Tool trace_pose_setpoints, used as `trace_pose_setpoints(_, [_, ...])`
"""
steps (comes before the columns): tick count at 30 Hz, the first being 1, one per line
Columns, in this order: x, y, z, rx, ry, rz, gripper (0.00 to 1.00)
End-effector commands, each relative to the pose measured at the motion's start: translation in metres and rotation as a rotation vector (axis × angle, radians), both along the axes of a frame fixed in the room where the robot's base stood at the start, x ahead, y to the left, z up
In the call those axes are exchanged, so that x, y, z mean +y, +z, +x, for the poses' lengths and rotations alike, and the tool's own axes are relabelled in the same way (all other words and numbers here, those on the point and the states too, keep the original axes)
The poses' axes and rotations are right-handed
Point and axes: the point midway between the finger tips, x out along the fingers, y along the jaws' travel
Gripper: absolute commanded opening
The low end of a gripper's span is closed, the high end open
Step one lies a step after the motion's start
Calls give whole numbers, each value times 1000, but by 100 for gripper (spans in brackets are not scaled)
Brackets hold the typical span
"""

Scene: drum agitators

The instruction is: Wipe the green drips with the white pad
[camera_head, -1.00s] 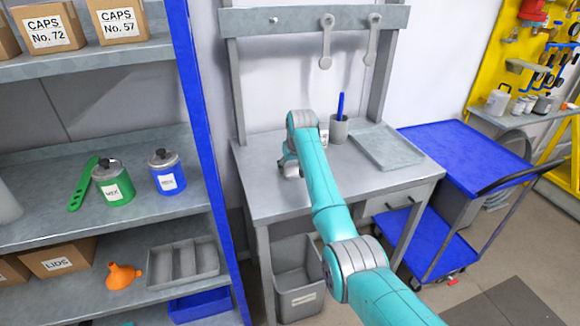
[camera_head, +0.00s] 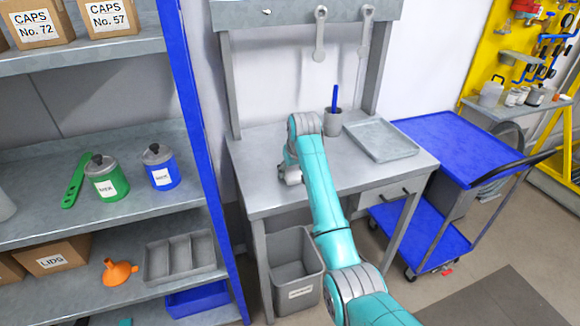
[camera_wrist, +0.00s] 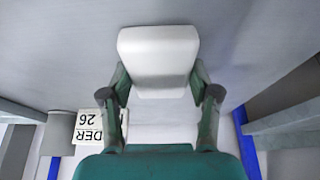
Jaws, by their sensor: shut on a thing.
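The white pad (camera_wrist: 158,60) is a rounded block held between the two fingers of my gripper (camera_wrist: 158,82) in the wrist view. A plain grey surface lies behind the pad; I cannot tell whether the pad touches it. In the head view my teal arm reaches over the grey workbench (camera_head: 262,196), its wrist low over the left part of the top. No green drips show in either view.
On the bench stand a grey cup (camera_head: 333,123) with a blue stick and a grey tray (camera_head: 382,138). A shelf rack with a green can (camera_head: 107,182) and a blue can (camera_head: 161,170) is at left. A blue cart (camera_head: 460,150) stands at right. A grey bin (camera_head: 293,275) is below.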

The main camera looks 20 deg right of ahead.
Motion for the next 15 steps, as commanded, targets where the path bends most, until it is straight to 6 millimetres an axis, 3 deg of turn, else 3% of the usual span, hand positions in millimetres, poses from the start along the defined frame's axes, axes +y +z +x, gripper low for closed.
trace_pose_setpoints(15, [0,-3,-27,1,0,0,34])
